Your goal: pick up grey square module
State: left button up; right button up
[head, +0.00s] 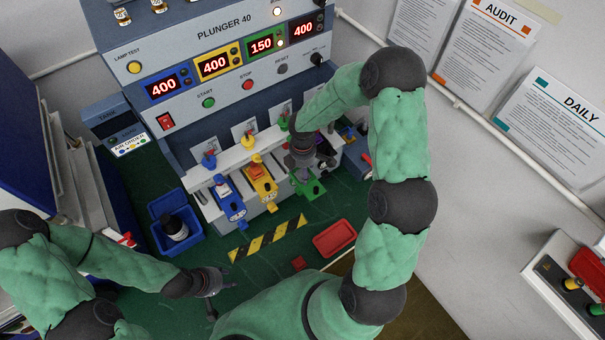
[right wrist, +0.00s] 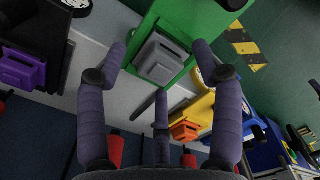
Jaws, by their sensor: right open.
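The grey square module (right wrist: 163,58) sits in a green fixture (right wrist: 185,22) in the right wrist view. My right gripper (right wrist: 160,75) is open, with its fingers spread on either side of the module and a third finger below it in the picture. I cannot tell whether any finger touches it. In the head view my right gripper (head: 303,160) is over the green fixture (head: 309,188) and hides the module. My left gripper (head: 220,290) is open and empty, low over the green bench at the front.
A yellow fixture (head: 261,180) and a blue fixture (head: 229,198) stand left of the green one. A purple block (right wrist: 22,72) is close to the right gripper. A blue bin (head: 176,225) holding a dark bottle and a red tray (head: 335,238) lie on the bench.

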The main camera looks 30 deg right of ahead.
jog(key=c, duration=1.2)
jog(key=shift+r, duration=0.15)
jog(key=shift+r, duration=0.2)
notch_tip(320, 180, up, 3)
jog(key=shift+s+f, duration=0.1)
jog(key=s+a+r, duration=0.2)
jog(key=s+r, duration=0.1)
jog(key=s+a+r, duration=0.3)
jog(key=s, duration=0.1)
jog(key=s+a+r, duration=0.3)
jog(key=s, duration=0.1)
jog(key=shift+a+r, duration=0.2)
jog(key=shift+r, duration=0.1)
